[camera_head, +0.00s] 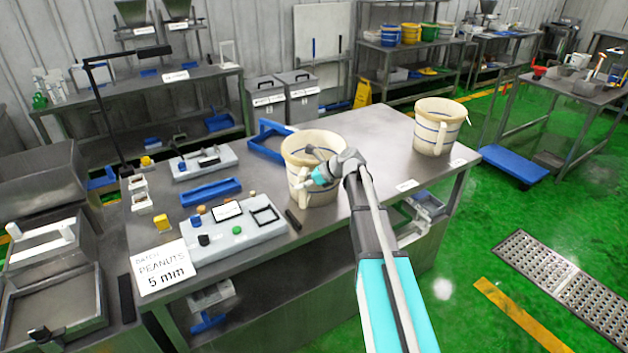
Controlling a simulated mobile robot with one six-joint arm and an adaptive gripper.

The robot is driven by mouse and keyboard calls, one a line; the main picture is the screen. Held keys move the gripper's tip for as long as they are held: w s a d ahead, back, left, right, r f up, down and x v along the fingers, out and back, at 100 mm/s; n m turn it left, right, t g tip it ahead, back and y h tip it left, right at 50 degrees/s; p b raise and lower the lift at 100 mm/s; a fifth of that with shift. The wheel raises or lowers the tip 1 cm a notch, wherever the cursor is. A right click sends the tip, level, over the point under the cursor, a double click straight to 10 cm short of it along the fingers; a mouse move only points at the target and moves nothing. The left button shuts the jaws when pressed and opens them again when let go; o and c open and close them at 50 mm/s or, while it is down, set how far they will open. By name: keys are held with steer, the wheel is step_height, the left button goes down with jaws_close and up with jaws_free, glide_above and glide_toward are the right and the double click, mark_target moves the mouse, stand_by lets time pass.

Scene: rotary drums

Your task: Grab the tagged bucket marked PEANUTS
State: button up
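A cream bucket (322,194) with blue bands stands upright on the steel table, left of my arm. A second similar bucket (436,132) stands near the table's far right end, with a pale strip on its front. I cannot read a PEANUTS mark on either bucket. A white card (163,269) reading "BATCH PEANUTS 5 mm" is at the table's front left corner. My gripper (306,181) is at the near bucket's front, by a pale handle or tag below the rim. My wrist covers part of the bucket. The fingers are too small to show a grip.
The steel table (378,143) is bare between the buckets. A grey control panel (232,232) and blue frames lie to the left. A black lamp post (103,112) rises behind them. A blue cart (515,166) stands on the green floor at right. Shelves hold coloured buckets behind.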

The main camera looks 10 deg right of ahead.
mark_target(303, 174)
jaws_close()
steer(key=shift+r, duration=0.25)
step_height(303, 174, up, 3)
steer(key=p, duration=0.3)
steer(key=shift+f, duration=0.15)
steer(key=s+a+r+p, duration=0.2)
steer(key=s+r+p, duration=0.8)
steer(key=s, duration=0.3)
steer(key=shift+s, duration=0.4)
steer(key=shift+a+f, duration=0.1)
steer(key=shift+f, duration=0.05)
stand_by(0.4)
